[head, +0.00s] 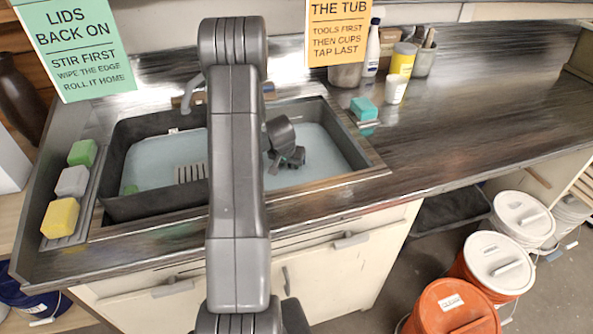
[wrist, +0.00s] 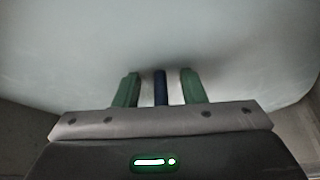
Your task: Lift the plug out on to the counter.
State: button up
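The sink (head: 155,203) holds pale, cloudy water (head: 150,165). My gripper (head: 290,160) is low over the right part of the sink; its fingertips are not clear in the head view. In the wrist view my gripper (wrist: 160,88) has its two green fingers apart. A dark blue upright piece (wrist: 160,90) stands between them, with a gap on each side. It may be part of the plug, but I cannot tell. No plug can be made out in the head view; my arm hides the middle of the sink.
A rack with green, white and yellow blocks (head: 60,217) lies left of the sink. A teal sponge (head: 364,108), a white cup (head: 394,89) and bottles stand behind right. The counter right of the sink (head: 450,130) is clear. Lidded buckets (head: 452,308) stand on the floor.

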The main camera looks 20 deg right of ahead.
grip_shut()
